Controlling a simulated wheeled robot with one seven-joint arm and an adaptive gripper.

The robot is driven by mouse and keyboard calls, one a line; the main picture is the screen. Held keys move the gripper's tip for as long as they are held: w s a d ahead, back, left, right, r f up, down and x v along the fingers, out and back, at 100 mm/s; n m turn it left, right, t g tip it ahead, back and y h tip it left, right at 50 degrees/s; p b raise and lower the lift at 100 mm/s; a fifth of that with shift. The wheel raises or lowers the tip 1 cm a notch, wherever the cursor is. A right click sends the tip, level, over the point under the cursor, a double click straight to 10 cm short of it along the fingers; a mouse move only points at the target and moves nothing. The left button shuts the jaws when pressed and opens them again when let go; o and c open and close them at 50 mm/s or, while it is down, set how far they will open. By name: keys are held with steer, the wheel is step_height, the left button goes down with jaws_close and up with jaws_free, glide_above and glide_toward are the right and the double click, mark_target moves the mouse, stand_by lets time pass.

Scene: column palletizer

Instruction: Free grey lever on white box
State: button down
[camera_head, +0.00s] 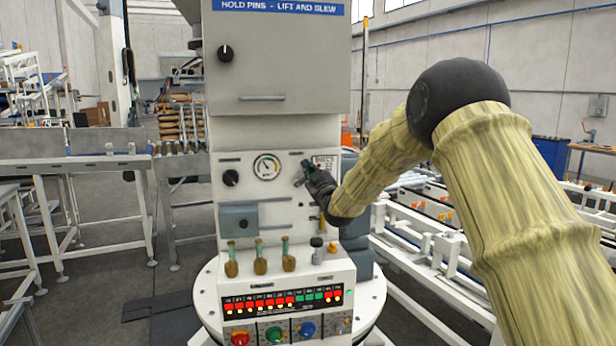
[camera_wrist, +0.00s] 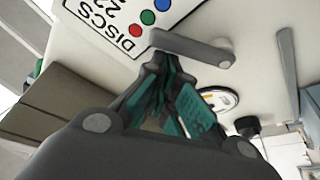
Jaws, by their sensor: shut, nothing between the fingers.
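The white box (camera_head: 283,218) stands in the middle of the head view. The grey lever (camera_wrist: 190,47) is a short bar on its panel, below the DISCS label (camera_wrist: 130,27), with a round end at right in the wrist view. My gripper (camera_wrist: 163,62) is shut and empty, its fingertips close against the lever's left end; I cannot tell whether they touch. In the head view my gripper (camera_head: 308,166) is at the panel's upper right and hides most of the lever.
A gauge (camera_head: 267,167) and a black knob (camera_head: 231,178) are left of my gripper. A grey cabinet (camera_head: 281,75) overhangs the panel. Several bottle-like pins (camera_head: 259,258) stand on the ledge above red and green lights. Conveyor frames (camera_head: 440,255) lie at right.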

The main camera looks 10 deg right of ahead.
steer(key=shift+d+f+m, duration=0.1)
steer(key=shift+d+m, duration=0.05)
steer(key=shift+m, duration=0.25)
stand_by(0.3)
steer(key=r, duration=0.1)
steer(key=a+r, duration=0.2)
steer(key=shift+r, duration=0.35)
steer(key=b+v, duration=0.2)
steer(key=v, duration=0.8)
steer(key=shift+f, duration=0.1)
